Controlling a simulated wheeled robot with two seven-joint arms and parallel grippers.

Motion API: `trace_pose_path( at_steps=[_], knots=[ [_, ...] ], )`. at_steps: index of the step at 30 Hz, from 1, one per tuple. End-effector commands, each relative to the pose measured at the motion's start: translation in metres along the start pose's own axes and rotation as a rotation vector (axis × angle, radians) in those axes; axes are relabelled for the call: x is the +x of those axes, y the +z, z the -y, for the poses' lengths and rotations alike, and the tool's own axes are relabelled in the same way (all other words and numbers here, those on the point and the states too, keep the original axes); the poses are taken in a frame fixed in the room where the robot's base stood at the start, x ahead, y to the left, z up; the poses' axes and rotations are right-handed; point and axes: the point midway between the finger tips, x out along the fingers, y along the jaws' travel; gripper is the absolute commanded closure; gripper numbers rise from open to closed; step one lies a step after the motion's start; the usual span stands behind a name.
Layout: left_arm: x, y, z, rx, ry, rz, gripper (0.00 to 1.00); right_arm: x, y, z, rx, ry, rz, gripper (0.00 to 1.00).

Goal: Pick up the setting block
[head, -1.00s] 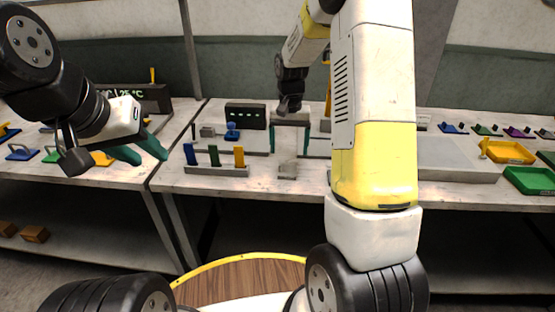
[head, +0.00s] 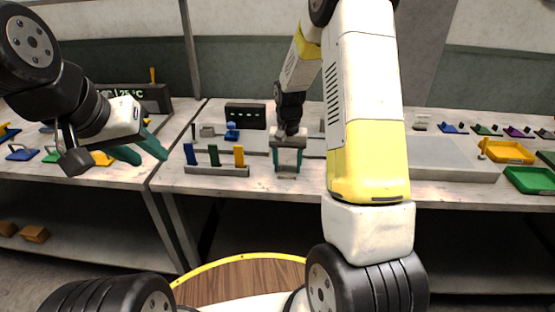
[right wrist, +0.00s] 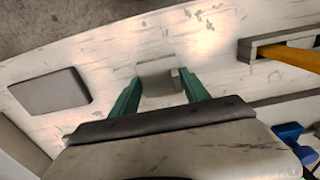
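The setting block is most likely the small pale grey block (right wrist: 158,80) on the table; in the head view only its lower part (head: 287,175) shows below my right gripper. My right gripper (head: 287,162) points down at it with teal fingers apart. In the right wrist view the block shows between the two fingertips (right wrist: 158,84); I cannot tell whether they touch it. My left gripper (head: 145,156) hangs at the left with its teal fingers apart and empty.
A rack (head: 217,171) with blue, green and yellow upright pieces stands just left of my right gripper. Behind it are a blue item (head: 232,132) and a dark display box (head: 246,116). A large grey plate (head: 450,155) and yellow and green trays (head: 508,152) lie at right.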

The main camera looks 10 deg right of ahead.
Motion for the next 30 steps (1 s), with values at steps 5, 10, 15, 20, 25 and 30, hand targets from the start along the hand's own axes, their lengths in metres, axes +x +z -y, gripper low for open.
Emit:
trace_pose_path(
  at_steps=[5, 10, 15, 20, 25, 30],
  knots=[
    [0.0, 0.0, 0.0, 0.0, 0.0, 0.0, 0.64, 0.0, 0.0, 0.0, 0.0, 0.0, 0.0, 0.97],
    [0.0, 0.0, 0.0, 0.0, 0.0, 0.0, 0.64, -0.001, -0.001, 0.0, 0.0, 0.0, -0.001, 1.0],
    [0.0, 0.0, 0.0, 0.0, 0.0, 0.0, 0.64, -0.003, -0.001, 0.0, 0.0, -0.001, -0.002, 1.0],
    [0.0, 0.0, 0.0, 0.0, 0.0, 0.0, 0.64, -0.013, -0.001, 0.001, 0.0, -0.001, -0.004, 1.0],
    [0.0, 0.0, 0.0, 0.0, 0.0, 0.0, 0.64, -0.035, -0.001, 0.001, -0.001, -0.001, -0.005, 1.0],
    [0.0, 0.0, 0.0, 0.0, 0.0, 0.0, 0.64, -0.04, 0.031, -0.008, -0.001, 0.0, 0.0, 1.0]
  ],
)
